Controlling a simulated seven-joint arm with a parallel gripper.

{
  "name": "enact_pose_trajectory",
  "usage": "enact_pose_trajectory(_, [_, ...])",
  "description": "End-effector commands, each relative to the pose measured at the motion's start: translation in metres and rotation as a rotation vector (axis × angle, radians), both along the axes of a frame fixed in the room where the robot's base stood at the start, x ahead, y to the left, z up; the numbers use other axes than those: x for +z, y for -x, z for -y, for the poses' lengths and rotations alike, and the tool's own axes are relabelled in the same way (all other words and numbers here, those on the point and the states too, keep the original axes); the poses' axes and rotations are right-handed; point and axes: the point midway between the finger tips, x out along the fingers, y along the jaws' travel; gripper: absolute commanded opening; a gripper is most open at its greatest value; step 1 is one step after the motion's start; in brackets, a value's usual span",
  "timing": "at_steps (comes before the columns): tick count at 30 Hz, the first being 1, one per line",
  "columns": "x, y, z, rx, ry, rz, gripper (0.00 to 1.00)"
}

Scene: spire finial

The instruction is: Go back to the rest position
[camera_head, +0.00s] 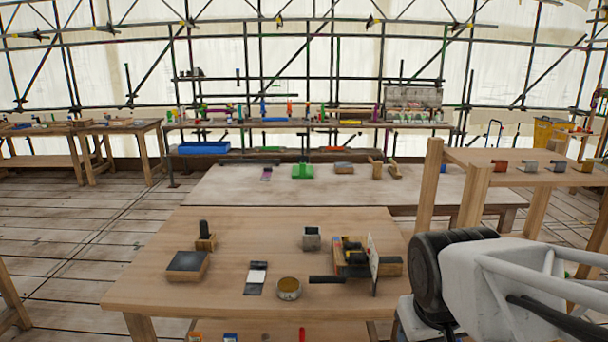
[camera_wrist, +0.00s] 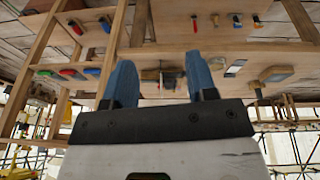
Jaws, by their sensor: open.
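My gripper (camera_wrist: 162,80) shows in the wrist view as two blue fingers standing well apart, with nothing held between them. The wrist picture looks upside down, and the benches and tools appear beyond the fingers with a gap between. In the head view a white and black part of my arm fills the lower right, to the right of the near workbench (camera_head: 150,283). My fingers cannot be made out there.
The near bench holds a dark-topped wooden block (camera_head: 187,265), a round tin (camera_head: 289,288), a grey square pot (camera_head: 311,238) and a wooden tool box (camera_head: 352,257) beside an upright pale plate (camera_head: 373,257). A raised wooden table (camera_head: 515,178) stands at right.

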Motion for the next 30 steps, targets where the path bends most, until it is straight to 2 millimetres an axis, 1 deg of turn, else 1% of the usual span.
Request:
enact_pose_trajectory(1, [0.002,0.011,0.000,-0.031,-0.017,-0.003,0.52])
enact_pose_trajectory(3, [0.001,0.023,0.000,-0.068,-0.037,-0.013,0.52])
enact_pose_trajectory(6, [0.002,0.033,0.000,-0.103,-0.057,-0.021,0.52])
enact_pose_trajectory(9, [0.001,0.038,-0.001,-0.117,-0.065,-0.026,0.52])
enact_pose_trajectory(30, [0.001,0.038,-0.001,-0.117,-0.065,-0.026,0.52])
